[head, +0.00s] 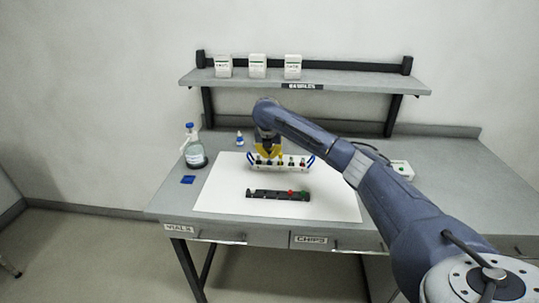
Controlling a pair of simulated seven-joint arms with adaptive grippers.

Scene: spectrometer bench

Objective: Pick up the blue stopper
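My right gripper (268,153) is over the left part of a white rack (281,167) with blue end handles. Its fingers are too small in the head view to tell whether they are open or shut. The rack holds several small items with dark, red and green tops; part of it is hidden by my gripper. I cannot make out a blue stopper among them. Blue does show on the cap (189,126) of the glass bottle and on a small bottle (239,138) behind the mat. My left gripper is not in view.
A dark strip holder (278,195) with red and green pieces lies in front of the rack on a white mat (225,200). A blue square (187,180) lies left of the mat. A white box (402,170) stands right. Cartons (257,66) stand on the shelf (345,81) above.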

